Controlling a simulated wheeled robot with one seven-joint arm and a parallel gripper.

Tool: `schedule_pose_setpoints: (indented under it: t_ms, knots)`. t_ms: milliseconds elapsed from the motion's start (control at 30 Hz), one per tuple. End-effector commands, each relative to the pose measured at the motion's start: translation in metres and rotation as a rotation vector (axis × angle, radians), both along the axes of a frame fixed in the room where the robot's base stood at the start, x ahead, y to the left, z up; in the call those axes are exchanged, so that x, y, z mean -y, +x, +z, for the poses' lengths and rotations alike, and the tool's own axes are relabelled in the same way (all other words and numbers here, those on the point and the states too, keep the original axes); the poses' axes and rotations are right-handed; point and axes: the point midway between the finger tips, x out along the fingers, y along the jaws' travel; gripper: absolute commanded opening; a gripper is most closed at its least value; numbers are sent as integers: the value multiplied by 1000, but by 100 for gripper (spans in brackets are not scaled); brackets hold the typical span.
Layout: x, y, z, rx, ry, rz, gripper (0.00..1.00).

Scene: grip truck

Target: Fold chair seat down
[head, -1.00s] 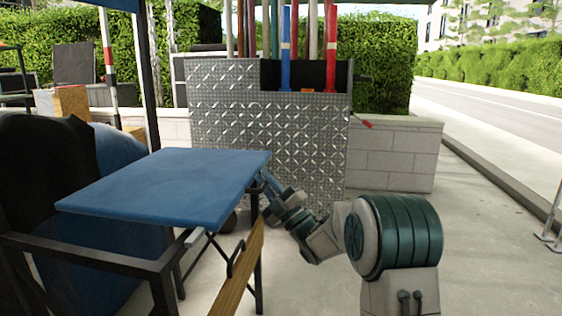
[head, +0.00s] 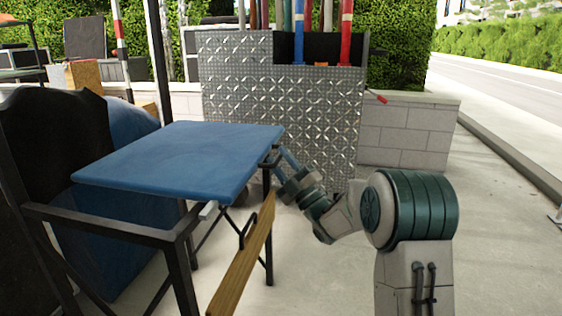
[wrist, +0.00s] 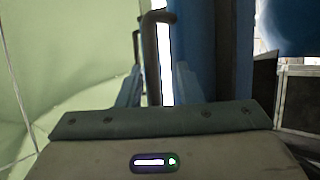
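The blue panel (head: 180,158), which looks like the chair seat, lies roughly flat on a black metal frame (head: 105,224) in the head view. A wooden slat (head: 243,262) slants along the frame's near right side. My gripper (head: 284,160) is at the seat's right edge, reaching in from the right; the seat edge and frame partly hide its tips. In the wrist view my gripper's two fingers (wrist: 157,85) stand apart, with a dark bent bar (wrist: 150,55) showing between them. I cannot tell whether they touch it. A blue surface (wrist: 235,45) is close on the right there.
A diamond-plate metal box (head: 280,105) holding upright poles stands behind the seat. A low block wall (head: 410,135) is at the right back. A black and blue bulky item (head: 50,150) is at the left. Bare pavement (head: 495,230) lies open on the right.

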Motion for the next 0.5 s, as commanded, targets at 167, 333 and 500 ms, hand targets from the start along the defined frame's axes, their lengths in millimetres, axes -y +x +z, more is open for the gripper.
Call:
schedule_pose_setpoints:
  t_ms: [167, 333, 500]
  knots:
    - [-5, -2, 4, 6, 2, 10, 34]
    - [0, -7, -2, 5, 1, 12, 34]
    - [21, -24, -22, 0, 2, 5, 34]
